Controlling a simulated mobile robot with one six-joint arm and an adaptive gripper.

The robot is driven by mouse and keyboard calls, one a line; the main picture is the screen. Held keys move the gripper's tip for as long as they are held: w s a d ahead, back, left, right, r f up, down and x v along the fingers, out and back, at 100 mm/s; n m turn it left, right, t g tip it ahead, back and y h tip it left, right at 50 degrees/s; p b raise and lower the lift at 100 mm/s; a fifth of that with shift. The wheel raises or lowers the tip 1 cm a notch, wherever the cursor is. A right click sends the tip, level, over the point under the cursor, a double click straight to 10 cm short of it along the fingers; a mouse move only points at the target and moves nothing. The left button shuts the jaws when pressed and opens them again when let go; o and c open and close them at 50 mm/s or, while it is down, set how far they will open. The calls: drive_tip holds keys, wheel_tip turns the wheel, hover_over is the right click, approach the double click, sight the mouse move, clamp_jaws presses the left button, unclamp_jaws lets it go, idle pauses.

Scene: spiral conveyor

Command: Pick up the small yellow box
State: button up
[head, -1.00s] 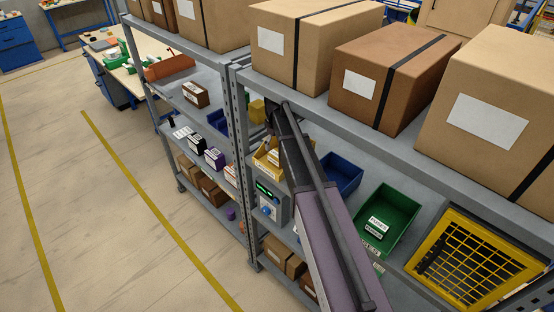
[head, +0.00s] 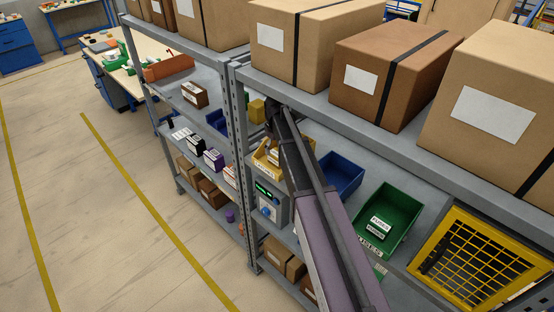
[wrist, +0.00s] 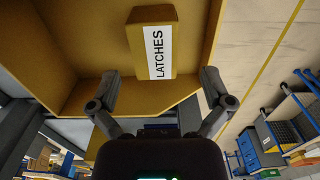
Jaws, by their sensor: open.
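In the wrist view a small yellow box (wrist: 151,44) with a white LATCHES label lies inside a yellow bin (wrist: 78,100). My gripper (wrist: 159,78) is open, with one finger to each side of the box's near end. I see no finger touching the box, and the gap in depth is hard to judge. In the head view the yellow bin (head: 260,160) stands on the middle shelf, partly behind my arm, and my fingers are hidden there. Another yellow box-like thing (head: 257,109) shows farther back beside the shelf post.
A blue bin (head: 340,176) and a green bin (head: 388,220) stand right of my arm. A grey device (head: 267,204) with a green display is below the yellow bin. Large cartons (head: 388,72) sit on the shelf above. A grey post (head: 238,150) stands left; the floor left is clear.

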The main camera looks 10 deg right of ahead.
sight(277, 153)
drive_tip(key=shift+d+f+b, duration=0.2)
drive_tip(key=shift+f+b, duration=0.6)
drive_tip(key=shift+f, duration=0.05)
drive_tip(key=shift+d+f+b, duration=0.15)
drive_tip(key=shift+f+b, duration=0.65)
drive_tip(key=shift+f, duration=0.05)
drive_tip(key=shift+f+b, duration=0.9)
drive_tip(key=shift+b, duration=0.05)
drive_tip(key=c, duration=1.2)
